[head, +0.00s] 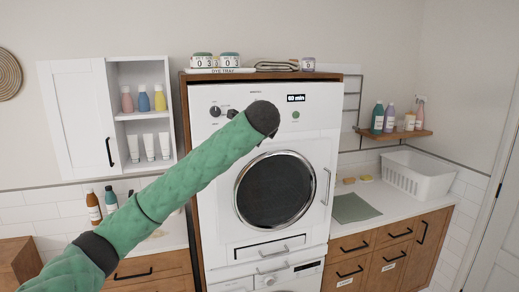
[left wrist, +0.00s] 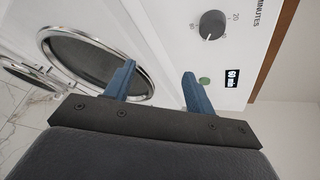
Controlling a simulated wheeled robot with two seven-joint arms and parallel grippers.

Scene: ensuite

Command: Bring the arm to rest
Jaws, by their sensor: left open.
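My left arm (head: 175,190), in a green padded sleeve, reaches up from the lower left across the front of the white dryer (head: 320,150). Its dark wrist end (head: 263,117) covers part of the control panel in the head view and hides the gripper there. In the left wrist view my left gripper (left wrist: 158,72) has two blue fingers spread apart with nothing between them. The fingers point toward the panel and the round door (left wrist: 95,60). A dark knob (left wrist: 212,25), a green button (left wrist: 204,81) and a lit display (left wrist: 232,78) are close by. My right gripper does not show.
The dryer door (head: 275,190) is shut. An open-fronted wall cabinet (head: 142,115) with bottles hangs left of the dryer. A counter with a green mat (head: 353,208) and white basket (head: 418,174) stands right. Tins and a tray (head: 220,70) sit on top.

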